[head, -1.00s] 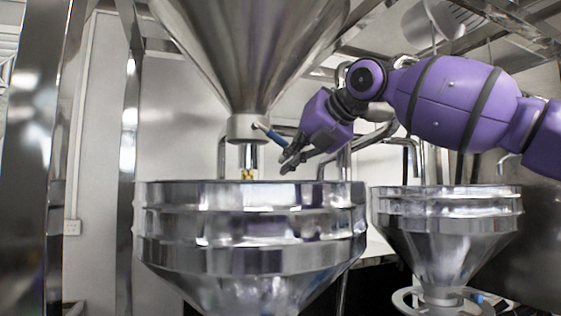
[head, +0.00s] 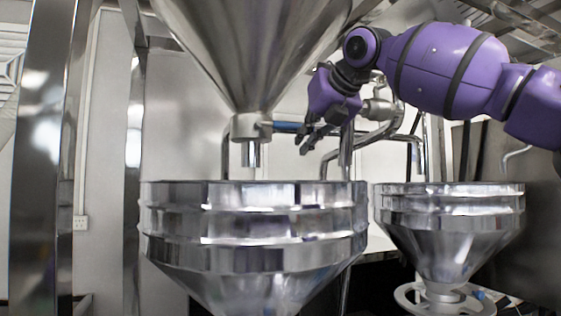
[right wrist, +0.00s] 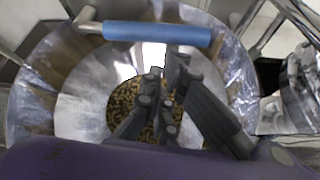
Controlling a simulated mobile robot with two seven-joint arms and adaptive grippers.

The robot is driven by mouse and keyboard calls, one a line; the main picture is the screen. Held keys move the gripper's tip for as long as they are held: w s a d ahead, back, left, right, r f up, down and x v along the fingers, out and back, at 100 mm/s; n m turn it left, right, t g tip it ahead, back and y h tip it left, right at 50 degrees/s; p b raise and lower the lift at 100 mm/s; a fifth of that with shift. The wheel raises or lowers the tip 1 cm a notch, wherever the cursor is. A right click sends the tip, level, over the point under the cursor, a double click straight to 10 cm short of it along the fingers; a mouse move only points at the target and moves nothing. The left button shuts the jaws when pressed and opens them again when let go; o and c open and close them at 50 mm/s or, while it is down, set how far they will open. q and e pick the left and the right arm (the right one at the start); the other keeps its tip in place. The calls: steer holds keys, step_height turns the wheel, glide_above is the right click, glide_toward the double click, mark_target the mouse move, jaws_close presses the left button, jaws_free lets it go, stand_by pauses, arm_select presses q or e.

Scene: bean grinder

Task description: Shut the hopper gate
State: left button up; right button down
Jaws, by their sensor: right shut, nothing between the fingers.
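The upper steel hopper (head: 255,45) narrows to an outlet collar (head: 251,125) with a short spout. The gate's blue lever handle (head: 289,127) sticks out level to the right from the collar. It also shows in the right wrist view (right wrist: 158,34), across the top. No beans show at the spout. My right gripper (head: 306,143) is shut and empty near the handle's right end; whether it touches the handle is unclear. In the right wrist view its fingertips (right wrist: 166,68) lie below the handle in the picture. My left gripper is not in view.
A wide steel funnel (head: 252,225) stands under the spout; beans (right wrist: 122,103) lie in it. A smaller funnel (head: 449,220) stands to the right. Bent pipes (head: 380,135) run behind my right gripper. A steel post (head: 48,150) stands at the left.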

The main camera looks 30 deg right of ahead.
steer(key=shift+r, duration=0.1)
stand_by(0.3)
steer(key=v, duration=1.2)
